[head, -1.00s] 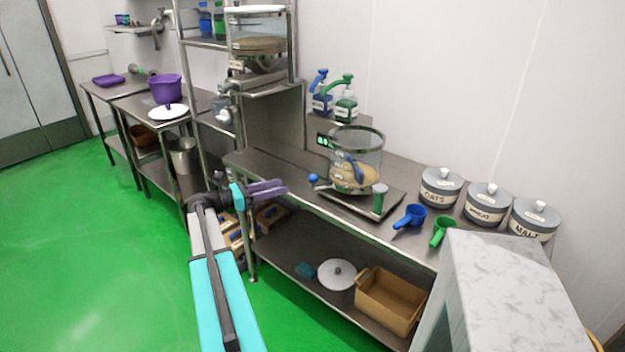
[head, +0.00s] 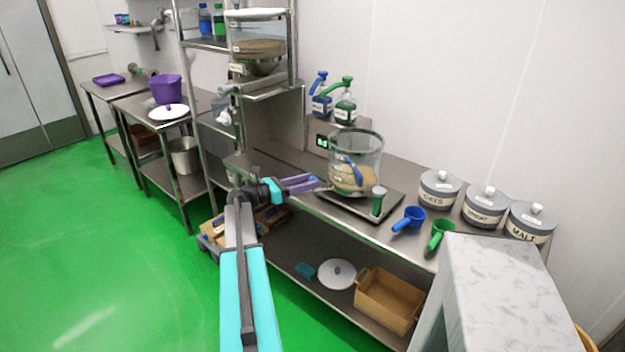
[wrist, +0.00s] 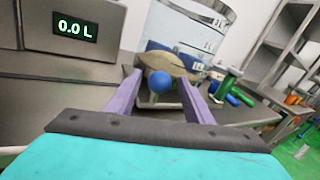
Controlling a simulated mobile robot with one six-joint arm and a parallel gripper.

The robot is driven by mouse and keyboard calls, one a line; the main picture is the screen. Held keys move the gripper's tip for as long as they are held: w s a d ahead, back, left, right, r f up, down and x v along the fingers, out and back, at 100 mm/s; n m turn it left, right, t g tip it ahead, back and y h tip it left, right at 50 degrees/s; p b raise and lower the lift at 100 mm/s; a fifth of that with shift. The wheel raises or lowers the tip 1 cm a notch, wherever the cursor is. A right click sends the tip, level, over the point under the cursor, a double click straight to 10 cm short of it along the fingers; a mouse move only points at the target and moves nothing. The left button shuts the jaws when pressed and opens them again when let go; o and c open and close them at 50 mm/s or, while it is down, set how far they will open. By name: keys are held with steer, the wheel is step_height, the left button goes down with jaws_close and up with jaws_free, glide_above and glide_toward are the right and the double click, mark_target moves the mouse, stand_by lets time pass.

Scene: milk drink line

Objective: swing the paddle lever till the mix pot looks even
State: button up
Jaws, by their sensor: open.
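The mix pot (head: 369,153) is a clear round vessel on a dark tray on the steel bench. A tan mass lies in its lower part, with a blue paddle piece against it; above that the pot looks clear. The wrist view shows the pot (wrist: 180,32) ahead, with the tan mass low in it. A blue ball knob (wrist: 159,82), apparently the paddle lever's end, shows between my purple jaws. My gripper (head: 316,183) is open at the pot's left side and hides the knob in the head view. I cannot tell whether the jaws touch it.
A green-ended grey handle (head: 378,201) stands at the tray's right front. A blue scoop (head: 408,219), a green scoop (head: 441,235) and lidded canisters (head: 439,190) stand right of it. A display (wrist: 76,28) reads 0.0 L. Two pump bottles (head: 345,106) stand behind the pot.

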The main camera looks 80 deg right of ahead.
steer(key=shift+x, duration=0.95)
jaws_close()
